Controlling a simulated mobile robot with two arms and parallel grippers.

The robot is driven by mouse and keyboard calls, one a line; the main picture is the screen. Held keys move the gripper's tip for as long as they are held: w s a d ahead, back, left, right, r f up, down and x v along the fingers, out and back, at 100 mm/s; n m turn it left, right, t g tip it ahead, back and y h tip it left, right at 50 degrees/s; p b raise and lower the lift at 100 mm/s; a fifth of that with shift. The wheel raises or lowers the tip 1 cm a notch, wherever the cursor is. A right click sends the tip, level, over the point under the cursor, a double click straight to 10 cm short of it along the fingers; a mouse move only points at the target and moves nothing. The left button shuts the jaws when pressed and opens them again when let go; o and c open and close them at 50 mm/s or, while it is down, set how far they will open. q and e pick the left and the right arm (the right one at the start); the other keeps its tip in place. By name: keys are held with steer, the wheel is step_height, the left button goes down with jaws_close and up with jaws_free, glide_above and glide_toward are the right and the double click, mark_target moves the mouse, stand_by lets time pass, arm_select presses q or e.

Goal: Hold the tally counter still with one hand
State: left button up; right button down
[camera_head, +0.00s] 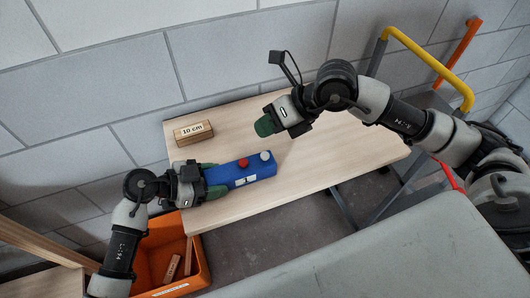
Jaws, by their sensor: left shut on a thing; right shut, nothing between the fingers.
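The tally counter (254,172) is a blue box lying on the light wooden table. It has a red button, a grey-white knob and a small white display on top. My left gripper (215,180) is shut on its left end, with green fingers along both sides; that end is partly hidden by the fingers. My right gripper (266,126) is shut and empty, held above the table, up and to the right of the counter.
A wooden block marked "10 cm" (194,133) lies near the table's back left. The table (330,150) is clear on the right. An orange bin (200,269) with wooden pieces stands below the left edge. A yellow-railed trolley (430,58) stands behind right, by the block wall.

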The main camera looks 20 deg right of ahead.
mark_target(266, 153)
stand_by(0.4)
step_height(266, 153, up, 4)
steer(key=shift+f, duration=0.1)
steer(key=shift+f, duration=0.1)
steer(key=shift+f, duration=4.3)
steer(key=shift+f, duration=0.1)
steer(key=shift+f, duration=0.3)
